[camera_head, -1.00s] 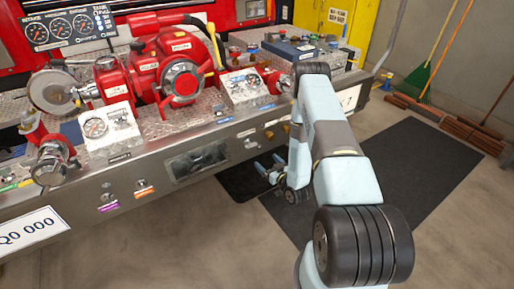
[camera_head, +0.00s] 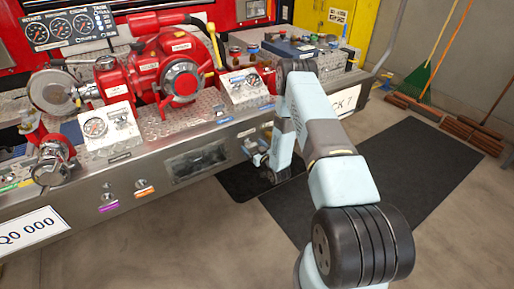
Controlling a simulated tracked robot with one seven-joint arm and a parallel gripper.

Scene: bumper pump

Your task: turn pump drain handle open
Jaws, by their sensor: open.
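The red pump (camera_head: 180,72) sits on the diamond-plate bumper deck. My gripper (camera_head: 254,149) is low at the right part of the bumper's front face, beside the dark recessed panel. It is open, and its fingers point toward the face. A small fitting with a yellowish part (camera_head: 267,134) shows just beside my gripper, partly covered by my arm. I cannot tell whether it is the pump drain handle, or whether my fingers touch it. The label there is too small to read.
The bumper front (camera_head: 125,172) also carries small knobs with a purple label (camera_head: 109,206) and an orange label (camera_head: 145,191). Gauge panels (camera_head: 106,128) stand on the deck. A black mat (camera_head: 405,170) lies on open floor at right. Brooms lean at the far right wall.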

